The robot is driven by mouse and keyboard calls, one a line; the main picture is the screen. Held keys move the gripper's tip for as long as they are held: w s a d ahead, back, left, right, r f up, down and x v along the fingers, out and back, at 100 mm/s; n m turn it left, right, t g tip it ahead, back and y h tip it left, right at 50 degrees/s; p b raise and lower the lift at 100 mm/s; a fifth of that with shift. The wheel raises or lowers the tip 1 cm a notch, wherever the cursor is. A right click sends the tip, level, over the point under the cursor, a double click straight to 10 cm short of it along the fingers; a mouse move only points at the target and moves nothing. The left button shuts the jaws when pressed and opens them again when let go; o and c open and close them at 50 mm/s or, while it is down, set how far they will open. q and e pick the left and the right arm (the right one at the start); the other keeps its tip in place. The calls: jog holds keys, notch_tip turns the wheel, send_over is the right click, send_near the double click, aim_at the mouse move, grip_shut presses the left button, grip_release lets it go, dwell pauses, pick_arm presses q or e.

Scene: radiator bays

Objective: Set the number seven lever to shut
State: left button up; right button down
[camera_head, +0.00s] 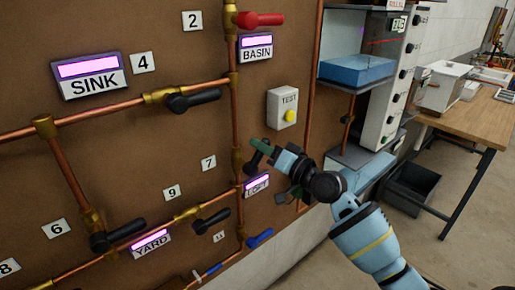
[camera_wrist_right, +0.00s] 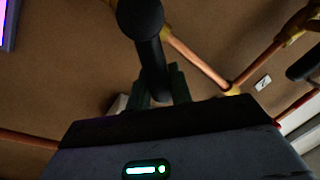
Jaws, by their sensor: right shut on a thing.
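The number 7 tag (camera_head: 209,162) is on the brown board, left of a vertical copper pipe. Beside it on that pipe is a valve with a black lever (camera_head: 253,162), partly hidden by my right gripper (camera_head: 261,152). In the right wrist view the black lever (camera_wrist_right: 150,55) runs from its round hub down between the green fingers of my right gripper (camera_wrist_right: 158,88), which is shut on it. The lever's exact angle to the pipe is hard to tell in the head view. My left gripper is out of view.
The LOFT sign (camera_head: 257,186) and a blue lever (camera_head: 260,238) are below the gripper. The TEST box (camera_head: 282,108) is just above it. Other black levers (camera_head: 192,100) and a red lever (camera_head: 262,20) are on the board. A wooden bench (camera_head: 470,118) stands at right.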

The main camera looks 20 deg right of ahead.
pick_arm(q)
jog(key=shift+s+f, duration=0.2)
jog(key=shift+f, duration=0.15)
pick_arm(e)
jog(key=f+m, duration=0.1)
jog(key=m, duration=0.3)
jog(key=d+f+m+t+h, duration=0.1)
jog(key=f+m, duration=0.1)
jog(key=m, duration=0.2)
jog(key=d+f+m+t+h, duration=0.1)
jog(key=f+m, duration=0.1)
jog(key=m, duration=0.2)
jog(key=shift+w+d, duration=0.15)
jog(key=shift+w, duration=0.25)
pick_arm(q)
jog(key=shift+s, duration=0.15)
pick_arm(e)
jog(key=shift+f, duration=0.15)
jog(key=c, duration=1.3)
grip_release()
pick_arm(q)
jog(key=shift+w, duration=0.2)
